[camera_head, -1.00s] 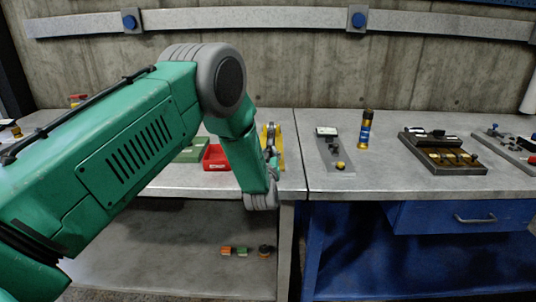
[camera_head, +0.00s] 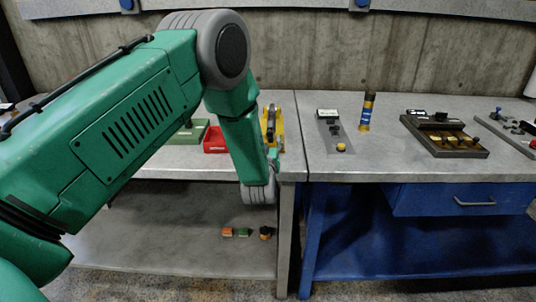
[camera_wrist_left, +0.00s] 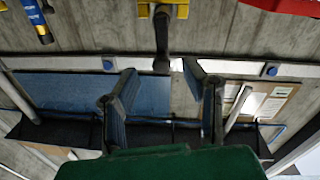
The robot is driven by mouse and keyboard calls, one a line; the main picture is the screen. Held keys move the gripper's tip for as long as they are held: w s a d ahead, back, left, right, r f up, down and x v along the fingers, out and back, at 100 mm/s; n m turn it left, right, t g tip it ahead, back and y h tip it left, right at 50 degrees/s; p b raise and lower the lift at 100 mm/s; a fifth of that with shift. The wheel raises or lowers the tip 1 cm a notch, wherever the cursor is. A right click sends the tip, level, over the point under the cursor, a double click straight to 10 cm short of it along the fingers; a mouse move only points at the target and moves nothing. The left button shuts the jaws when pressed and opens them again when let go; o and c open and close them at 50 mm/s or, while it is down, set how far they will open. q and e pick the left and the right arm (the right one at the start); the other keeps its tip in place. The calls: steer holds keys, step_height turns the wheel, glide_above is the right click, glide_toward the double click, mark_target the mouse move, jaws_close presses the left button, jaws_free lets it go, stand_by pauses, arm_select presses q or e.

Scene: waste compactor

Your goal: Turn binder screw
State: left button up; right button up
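I cannot tell for certain which part is the binder screw. A yellow device (camera_head: 279,128) with a dark upper part stands near the right end of the left bench. In the left wrist view, which looks upside down, a yellow piece (camera_wrist_left: 181,10) with a dark post (camera_wrist_left: 162,36) shows at the top. My left gripper (camera_wrist_left: 160,70) is open, and the end of the post shows between its fingertips. I cannot tell whether they touch. In the head view my arm reaches to just in front of the yellow device, and the fingers are hard to make out. My right gripper is not in view.
A red box (camera_head: 214,139) and a green block (camera_head: 188,133) sit left of the device. On the right bench are a grey plate (camera_head: 335,137), a blue-and-yellow cylinder (camera_head: 366,112) and a dark tray (camera_head: 463,154). Small parts lie on the lower shelf (camera_head: 180,245).

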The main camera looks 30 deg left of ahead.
arm_select(q)
steer(key=v, duration=0.8)
steer(key=shift+d, duration=0.2)
steer(key=shift+f, duration=0.1)
